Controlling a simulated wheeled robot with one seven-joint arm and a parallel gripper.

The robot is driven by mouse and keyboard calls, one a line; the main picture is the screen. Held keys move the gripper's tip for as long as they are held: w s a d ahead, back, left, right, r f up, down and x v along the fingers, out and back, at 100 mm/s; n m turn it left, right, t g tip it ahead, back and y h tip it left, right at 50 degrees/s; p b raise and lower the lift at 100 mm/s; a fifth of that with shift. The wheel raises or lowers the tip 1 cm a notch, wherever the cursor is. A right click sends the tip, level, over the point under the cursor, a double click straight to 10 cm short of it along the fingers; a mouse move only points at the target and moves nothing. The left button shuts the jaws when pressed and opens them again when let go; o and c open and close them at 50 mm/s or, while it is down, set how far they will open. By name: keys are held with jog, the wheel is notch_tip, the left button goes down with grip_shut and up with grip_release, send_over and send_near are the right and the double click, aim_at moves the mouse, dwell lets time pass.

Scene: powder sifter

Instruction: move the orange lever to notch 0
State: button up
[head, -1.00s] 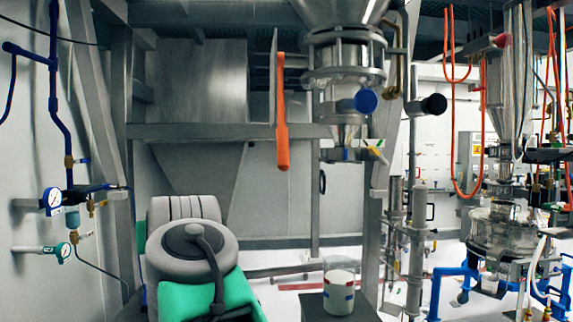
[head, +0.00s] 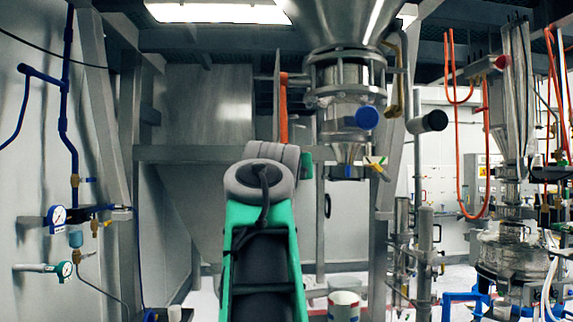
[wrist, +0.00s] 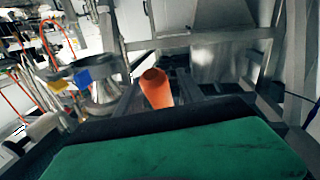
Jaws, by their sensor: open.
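The orange lever (head: 283,118) hangs pointing down beside the steel sifter (head: 348,115) in the head view. My arm hides its lower end there. In the wrist view the orange lever (wrist: 155,88) stands just beyond the dark front edge of my gripper (wrist: 165,108), with its rounded end toward the camera. My gripper is open, and the lever is apart from any visible grip. The green and black gripper body fills the bottom of the wrist view, and separate fingertips are not clear. In the head view my arm hides the gripper. No notch marks can be read.
A blue round cap (head: 367,117) sits on the sifter, right of the lever. A steel frame beam (head: 190,154) crosses behind my arm. A white container (head: 343,303) stands below the sifter. A pressure gauge (head: 57,215) and blue pipes are at left.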

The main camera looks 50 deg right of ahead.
jog(key=shift+w+d, duration=0.1)
jog(key=shift+c, duration=0.2)
grip_shut()
dwell(1.2)
